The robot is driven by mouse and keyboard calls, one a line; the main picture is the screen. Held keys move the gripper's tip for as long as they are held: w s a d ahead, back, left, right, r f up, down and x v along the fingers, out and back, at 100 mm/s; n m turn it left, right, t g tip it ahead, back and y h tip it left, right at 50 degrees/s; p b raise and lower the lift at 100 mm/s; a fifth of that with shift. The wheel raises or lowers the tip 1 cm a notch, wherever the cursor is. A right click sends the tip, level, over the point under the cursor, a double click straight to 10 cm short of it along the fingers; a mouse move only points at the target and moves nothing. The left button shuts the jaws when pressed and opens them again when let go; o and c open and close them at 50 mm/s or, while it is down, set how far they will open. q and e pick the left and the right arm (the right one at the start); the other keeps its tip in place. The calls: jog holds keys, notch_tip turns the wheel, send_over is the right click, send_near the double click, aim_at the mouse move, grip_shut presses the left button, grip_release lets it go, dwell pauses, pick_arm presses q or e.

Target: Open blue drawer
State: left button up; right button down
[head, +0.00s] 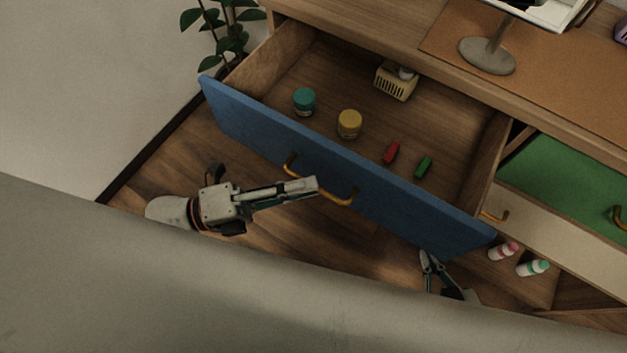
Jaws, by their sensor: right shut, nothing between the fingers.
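The blue drawer (390,206) stands pulled far out of the wooden desk, with its inside in plain view. Its curved orange-brown handle (345,200) is on the front panel. My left gripper (314,187) is at this handle, its fingers covering the handle's middle. I cannot tell whether the fingers grip it or only lie in front of it. My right gripper (428,262) is shut and empty, low in front of the drawer's right part, apart from the handle.
Inside the drawer are a teal jar (304,101), a yellow jar (349,124), a red piece (391,153), a green piece (423,167) and a beige basket (396,82). A green drawer (570,180) is at right. A plant (225,35) is behind.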

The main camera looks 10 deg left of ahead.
pick_arm(q)
jog(key=v, duration=0.9)
jog(key=shift+s+a, duration=0.15)
jog(key=shift+a, duration=0.2)
jog(key=shift+f, duration=0.15)
